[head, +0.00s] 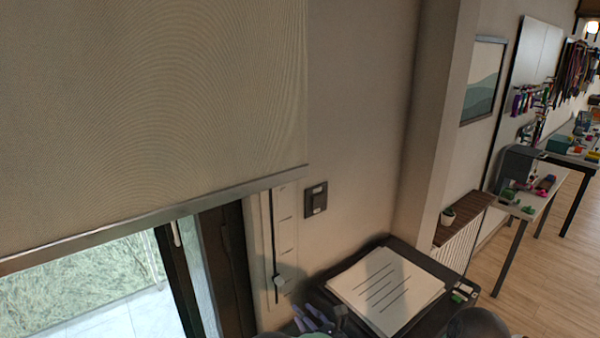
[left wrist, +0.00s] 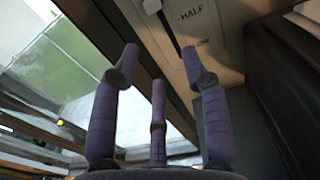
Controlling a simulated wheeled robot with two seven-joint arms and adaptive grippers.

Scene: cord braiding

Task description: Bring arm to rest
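My left gripper (head: 315,318) shows at the bottom edge of the head view, its purple fingers partly cut off. In the left wrist view the left gripper (left wrist: 159,62) has its purple-padded fingers spread apart, with nothing between them. It is near a pale wall panel (head: 287,235) with a dark vertical slider track. My right gripper is not in view.
A beige roller blind (head: 150,110) hangs partway down over a glass door (head: 90,300). A dark stand with printed paper (head: 385,290) is right of the panel.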

